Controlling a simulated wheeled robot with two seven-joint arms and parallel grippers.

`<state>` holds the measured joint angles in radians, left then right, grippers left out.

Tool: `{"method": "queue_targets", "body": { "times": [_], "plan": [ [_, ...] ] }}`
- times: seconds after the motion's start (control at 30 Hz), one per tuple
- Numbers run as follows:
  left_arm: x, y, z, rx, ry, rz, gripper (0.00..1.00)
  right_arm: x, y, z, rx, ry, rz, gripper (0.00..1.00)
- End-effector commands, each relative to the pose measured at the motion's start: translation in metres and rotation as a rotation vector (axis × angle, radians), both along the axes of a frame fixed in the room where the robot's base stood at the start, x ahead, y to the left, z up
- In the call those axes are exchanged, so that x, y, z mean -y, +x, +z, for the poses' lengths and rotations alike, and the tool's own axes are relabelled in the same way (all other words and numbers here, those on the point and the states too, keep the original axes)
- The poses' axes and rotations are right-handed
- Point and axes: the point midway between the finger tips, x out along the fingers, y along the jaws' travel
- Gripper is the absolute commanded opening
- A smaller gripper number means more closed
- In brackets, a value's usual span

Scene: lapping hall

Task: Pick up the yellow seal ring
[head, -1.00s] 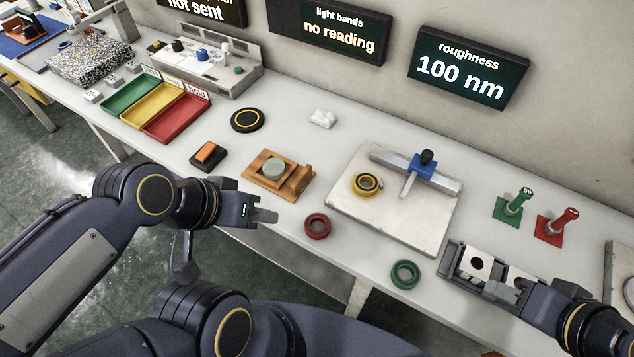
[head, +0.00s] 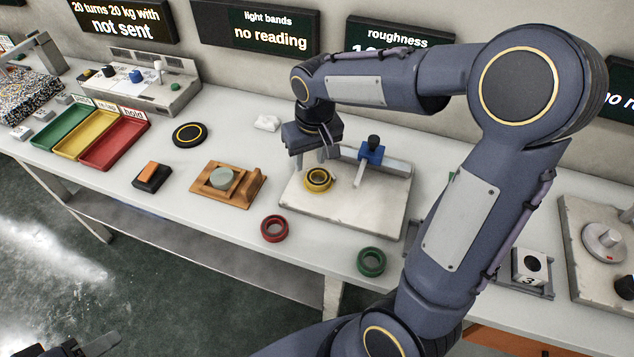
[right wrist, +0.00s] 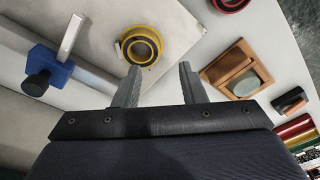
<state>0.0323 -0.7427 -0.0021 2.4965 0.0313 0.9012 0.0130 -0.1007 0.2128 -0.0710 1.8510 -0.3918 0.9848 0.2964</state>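The yellow seal ring (head: 318,187) lies flat on the pale stone plate (head: 345,212), left of the blue clamp, with a dark band inside its rim. It also shows in the right wrist view (right wrist: 126,50), just beyond the fingertips and nearer the left finger. My right gripper (head: 311,161) points down above the plate, close behind the ring in the head view. In the right wrist view the right gripper (right wrist: 160,68) has its fingers apart with nothing between them. Part of my left gripper (head: 90,346) shows at the bottom left edge; its fingers are mostly cut off.
A blue clamp (head: 371,153) on a metal bar stands beside the ring. A red ring (head: 264,232) and a green ring (head: 361,265) lie at the table's front. A wooden fixture (head: 240,196) stands left of the plate. Coloured trays (head: 112,145) are farther left.

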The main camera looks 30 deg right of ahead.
Motion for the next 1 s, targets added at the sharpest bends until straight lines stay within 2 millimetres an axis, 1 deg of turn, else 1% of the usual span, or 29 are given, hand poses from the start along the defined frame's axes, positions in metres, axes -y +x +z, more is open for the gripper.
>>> {"method": "queue_targets", "body": {
  "times": [0.03,0.17,0.43,0.6,0.7,0.8,0.97,1.0],
  "plan": [
    [0.000,0.000,-0.002,0.000,0.000,0.000,0.49,-0.001,0.005,-0.006,-0.009,-0.011,0.004,0.38],
    [0.000,0.000,-0.003,0.000,0.000,0.000,0.49,0.000,0.012,-0.017,-0.015,-0.025,0.004,0.38],
    [0.000,0.000,-0.002,0.000,0.000,0.000,0.49,0.003,0.014,-0.047,-0.018,-0.024,0.003,0.38],
    [0.000,0.000,-0.001,0.000,0.000,0.000,0.49,0.006,0.016,-0.074,-0.019,-0.023,0.005,0.38],
    [0.000,0.000,-0.001,0.000,0.000,0.000,0.49,0.006,0.018,-0.084,-0.016,-0.022,0.004,0.38],
    [0.000,0.000,-0.001,0.000,0.000,0.000,0.49,0.007,0.019,-0.087,-0.014,-0.022,0.004,0.38],
    [0.000,0.000,-0.001,0.000,0.000,0.000,0.49,0.007,0.019,-0.087,-0.013,-0.022,0.004,0.38],
    [0.000,0.000,-0.001,0.000,0.000,0.000,0.49,0.007,0.019,-0.087,-0.013,-0.022,0.004,0.36]
  ]
}}
